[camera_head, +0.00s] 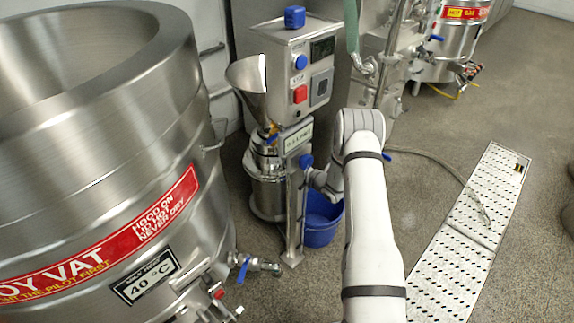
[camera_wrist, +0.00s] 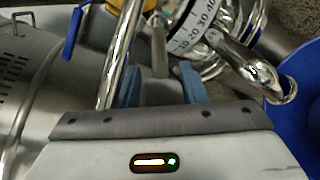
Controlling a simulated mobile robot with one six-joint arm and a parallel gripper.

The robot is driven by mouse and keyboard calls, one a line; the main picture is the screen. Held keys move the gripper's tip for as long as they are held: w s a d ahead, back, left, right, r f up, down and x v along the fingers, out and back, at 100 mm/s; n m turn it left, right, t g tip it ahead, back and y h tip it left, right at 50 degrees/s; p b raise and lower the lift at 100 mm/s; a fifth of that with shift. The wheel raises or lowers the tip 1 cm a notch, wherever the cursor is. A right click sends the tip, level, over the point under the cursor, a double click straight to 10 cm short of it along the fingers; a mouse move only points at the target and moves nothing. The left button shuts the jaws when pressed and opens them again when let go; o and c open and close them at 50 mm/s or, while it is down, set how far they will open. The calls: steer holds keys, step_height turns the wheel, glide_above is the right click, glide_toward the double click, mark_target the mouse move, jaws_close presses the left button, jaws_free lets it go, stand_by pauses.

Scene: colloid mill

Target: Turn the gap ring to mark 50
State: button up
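The colloid mill (camera_head: 268,190) stands behind a steel post in the head view, with a funnel hopper on top. The gap ring (camera_wrist: 192,30) shows at the top of the wrist view as a white scale band with dark numerals, upside down and too small to read surely. A grey lever (camera_wrist: 160,52) sticks out from beside the ring toward me. My gripper (camera_wrist: 162,88) is open, its two blue fingers apart. The lever's end lies between the fingers in the picture, with gaps on both sides; its depth is unclear. In the head view my gripper is hidden.
A chrome spout (camera_wrist: 250,72) is close on the right, above a blue bucket (camera_head: 322,220). A steel tube (camera_wrist: 120,60) and a blue-handled valve (camera_wrist: 73,33) are close on the left. The control box (camera_head: 298,75) stands above. A large vat (camera_head: 100,150) fills the left.

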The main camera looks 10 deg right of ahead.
steer(key=b+x, duration=0.1)
steer(key=x, duration=0.4)
steer(key=shift+w+a+f, duration=0.1)
steer(key=shift+w+a, duration=0.05)
steer(key=shift+w, duration=0.25)
steer(key=shift+c, duration=0.4)
jaws_close()
